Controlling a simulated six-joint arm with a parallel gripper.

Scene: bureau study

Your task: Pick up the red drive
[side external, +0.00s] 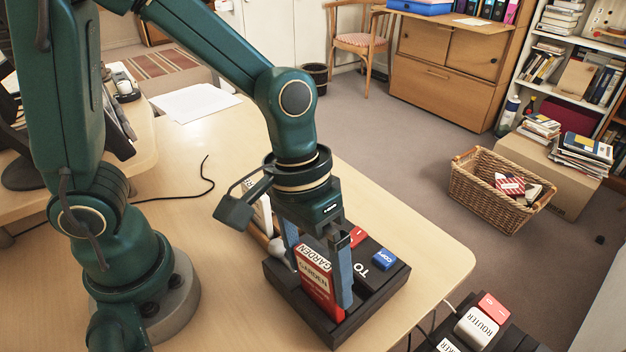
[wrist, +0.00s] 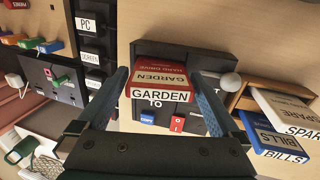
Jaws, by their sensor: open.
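The red drive (side external: 318,283) has white GARDEN labels and stands upright in a black dock (side external: 379,289) on the desk. In the wrist view the drive (wrist: 160,82) lies between my two fingers. My gripper (side external: 319,288) is open, pointing down, with one blue finger on each side of the drive. Gaps to the fingers show in the wrist view, so I see no firm contact. The dock carries a white TO label, a blue COPY key (side external: 384,260) and a red key (side external: 357,236). The drive's lower end is hidden in the dock.
Beside the dock are a white ball-ended object (wrist: 229,83) and a wooden holder with SPARE (wrist: 285,108) and BILLS (wrist: 275,140) items. A black strip with a ROUTER plug (side external: 477,327) is below the desk edge. White paper (side external: 195,102) lies behind; the desk's right corner is clear.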

